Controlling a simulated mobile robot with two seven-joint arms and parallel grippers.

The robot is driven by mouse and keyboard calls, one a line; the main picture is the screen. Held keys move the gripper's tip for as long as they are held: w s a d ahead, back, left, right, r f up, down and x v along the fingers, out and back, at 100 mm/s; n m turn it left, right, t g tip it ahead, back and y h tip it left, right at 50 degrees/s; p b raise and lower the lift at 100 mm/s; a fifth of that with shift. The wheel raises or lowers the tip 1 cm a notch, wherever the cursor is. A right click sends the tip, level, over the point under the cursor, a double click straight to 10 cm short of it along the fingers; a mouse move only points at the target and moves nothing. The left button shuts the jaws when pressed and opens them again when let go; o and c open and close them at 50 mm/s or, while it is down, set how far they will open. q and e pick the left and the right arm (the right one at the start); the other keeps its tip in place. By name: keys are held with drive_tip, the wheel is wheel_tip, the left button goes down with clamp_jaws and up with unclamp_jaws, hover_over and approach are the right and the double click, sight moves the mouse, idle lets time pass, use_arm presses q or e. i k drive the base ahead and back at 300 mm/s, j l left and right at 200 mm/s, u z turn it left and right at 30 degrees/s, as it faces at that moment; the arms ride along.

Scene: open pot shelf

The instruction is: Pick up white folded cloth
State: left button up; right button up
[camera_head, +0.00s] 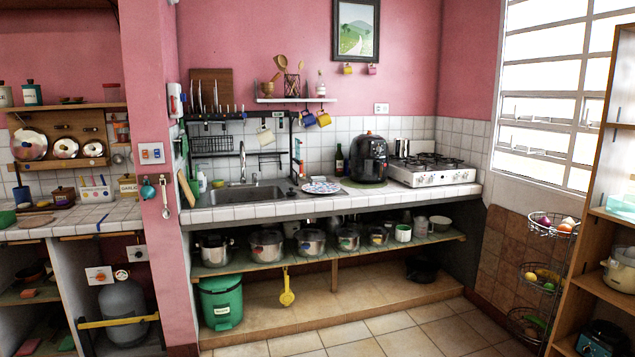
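I cannot make out a white folded cloth for certain. A small pale piece (266,137), possibly cloth, hangs from the black rack above the sink, and I cannot tell if it is folded. A patterned, mostly white flat thing (321,186) lies on the counter right of the sink; it looks round like a plate. Neither of my grippers shows in the head view.
The tiled counter (240,211) holds a sink (247,194), a black appliance (368,159) and a white stove (432,171). Several pots stand on the open shelf (336,253) below. A green bin (221,303) stands underneath. The tiled floor (408,338) in front is clear.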

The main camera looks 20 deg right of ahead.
sight(321, 179)
drive_tip(key=i+l+z, duration=0.6)
drive_tip(key=i+z, duration=0.45)
drive_tip(key=i, duration=1.15)
drive_tip(key=i+l+u, duration=0.1)
drive_tip(key=i+u, duration=0.25)
drive_tip(key=i+l+u, duration=0.55)
drive_tip(key=i+u, duration=0.15)
drive_tip(key=i+l+u, duration=0.6)
drive_tip(key=l+u, duration=0.35)
drive_tip(key=j, duration=0.1)
